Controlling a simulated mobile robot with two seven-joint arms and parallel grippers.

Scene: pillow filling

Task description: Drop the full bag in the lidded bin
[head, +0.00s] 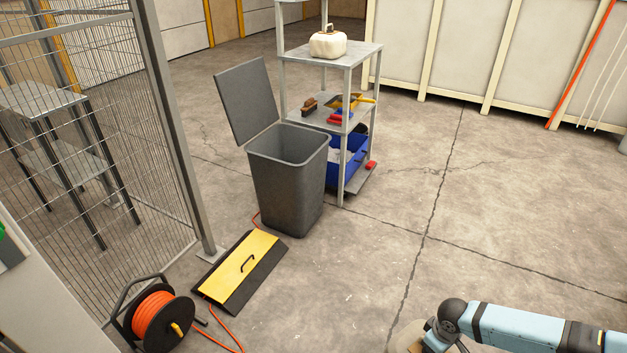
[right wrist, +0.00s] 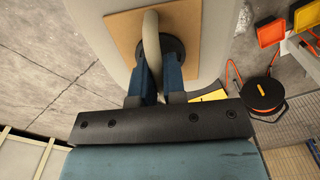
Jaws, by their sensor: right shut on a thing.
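The grey bin (head: 287,190) stands upright on the concrete floor, with its lid (head: 247,102) swung open at the back left. Its mouth is uncovered, and the bottom inside is hidden. My right gripper (right wrist: 157,62) is shut on the cream loop handle of the pale bag (right wrist: 100,35). A tan patch lies under the handle on the bag. In the head view my right arm is at the bottom right, well apart from the bin, with a beige part of the bag (head: 406,338) at the picture's lower edge. My left gripper is not in view.
A shelf cart (head: 362,56) with tools and a blue crate (head: 347,160) stands close behind the bin's right side. A yellow-black ramp (head: 240,270) and an orange cable reel (head: 158,318) lie in front left. A mesh fence stands left. The floor right of the bin is clear.

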